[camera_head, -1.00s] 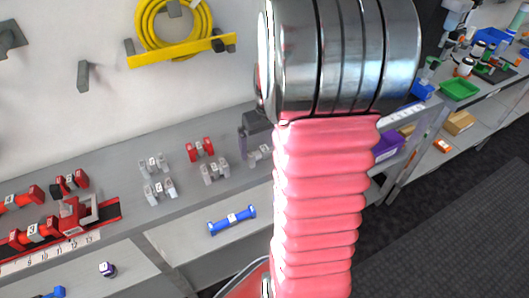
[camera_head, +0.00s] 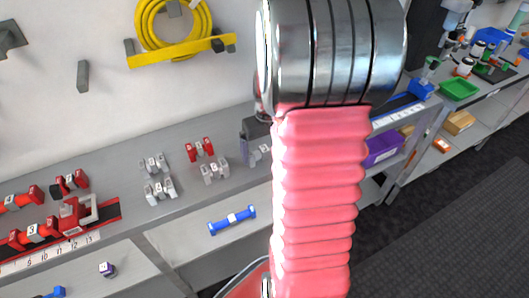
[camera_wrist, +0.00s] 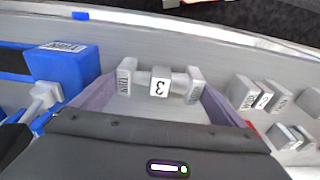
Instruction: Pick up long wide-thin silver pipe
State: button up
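A silver pipe (camera_wrist: 160,82) with wide ends, a thin middle and a "3" label lies on the grey shelf in the wrist view. My gripper (camera_wrist: 160,92) is open, with one purple-grey finger near each end of this pipe; whether they touch it I cannot tell. In the head view my gripper (camera_head: 252,140) is partly hidden behind my arm, next to a partly hidden silver pipe (camera_head: 262,153). More silver pipes stand to its left, one nearer (camera_head: 214,171) and two farther (camera_head: 153,164) (camera_head: 160,190). Their labels are too small to read.
A red pipe (camera_head: 200,150) stands among the silver ones. Two more silver pieces (camera_wrist: 262,97) (camera_wrist: 290,136) lie right of my gripper, and a blue block (camera_wrist: 65,72) is left. A blue pipe (camera_head: 232,220) lies on the lower shelf. A red holder (camera_head: 75,215) sits at left.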

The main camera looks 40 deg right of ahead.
jog(key=c, duration=0.4)
notch_tip(320, 180, up, 10)
dwell(0.6)
dwell(0.4)
jog(key=s+r, duration=0.2)
jog(key=shift+s+a+r, duration=0.35)
jog(key=shift+s+a, duration=0.05)
dwell(0.4)
jog(key=shift+s+a+r, duration=0.1)
jog(key=shift+s+r, duration=0.25)
jog(key=shift+r, duration=0.7)
jog(key=shift+s+a+r, duration=0.1)
jog(key=shift+s+r, duration=0.2)
jog(key=shift+r, duration=0.75)
jog(key=shift+s+a+r, duration=0.1)
jog(key=shift+s+r, duration=0.25)
jog(key=shift+r, duration=0.7)
